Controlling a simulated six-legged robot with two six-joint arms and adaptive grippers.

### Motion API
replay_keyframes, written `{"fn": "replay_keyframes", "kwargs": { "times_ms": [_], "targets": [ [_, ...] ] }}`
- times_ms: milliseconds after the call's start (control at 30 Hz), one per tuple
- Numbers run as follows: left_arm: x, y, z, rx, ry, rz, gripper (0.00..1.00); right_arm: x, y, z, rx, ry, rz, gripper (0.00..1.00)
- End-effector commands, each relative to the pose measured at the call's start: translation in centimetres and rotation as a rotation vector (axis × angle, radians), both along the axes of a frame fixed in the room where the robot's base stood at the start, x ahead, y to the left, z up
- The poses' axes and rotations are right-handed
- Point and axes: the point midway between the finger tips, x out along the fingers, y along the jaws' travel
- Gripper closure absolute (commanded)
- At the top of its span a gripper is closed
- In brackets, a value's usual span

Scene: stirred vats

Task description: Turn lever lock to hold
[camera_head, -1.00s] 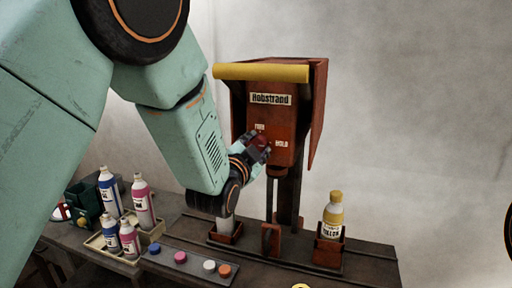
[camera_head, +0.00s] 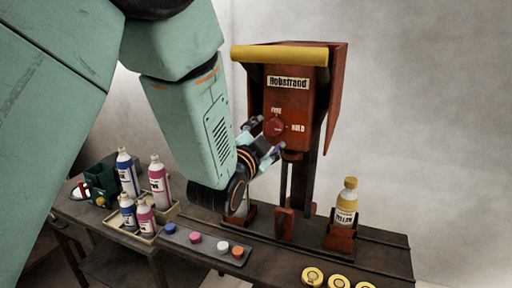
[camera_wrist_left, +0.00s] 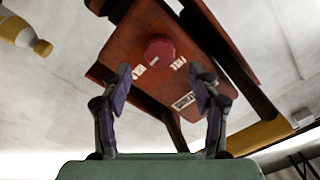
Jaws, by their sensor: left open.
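I cannot tell which label the knob points to. My left gripper (camera_head: 267,136) is open and empty, just in front of the knob, its fingers spread. In the left wrist view the knob (camera_wrist_left: 160,50) shows between and beyond the two fingertips (camera_wrist_left: 160,74), apart from them. My right gripper is not in view.
A yellow-capped bottle (camera_head: 346,205) stands in a holder at the machine's right. A tray (camera_head: 172,210) of several bottles and a strip of coloured caps (camera_head: 205,246) lie at left on the dark bench (camera_head: 385,268). Yellow round pieces (camera_head: 338,281) lie at the front edge.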

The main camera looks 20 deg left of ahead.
Motion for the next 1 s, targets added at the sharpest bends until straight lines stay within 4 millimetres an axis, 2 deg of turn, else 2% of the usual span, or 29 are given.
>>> {"fn": "replay_keyframes", "kwargs": {
  "times_ms": [200,400,600,1000],
  "targets": [
    [-4.1,0.1,0.0,0.002,0.003,0.0,0.39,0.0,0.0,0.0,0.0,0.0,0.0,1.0],
    [-6.7,0.2,-0.1,0.002,0.003,0.0,0.39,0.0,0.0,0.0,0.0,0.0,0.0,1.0],
    [-7.7,0.3,0.0,0.001,0.0,0.0,0.39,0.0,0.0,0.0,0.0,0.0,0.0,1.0],
    [-7.8,0.3,0.0,0.0,0.001,0.001,0.39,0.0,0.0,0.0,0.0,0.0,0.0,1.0]
  ]
}}
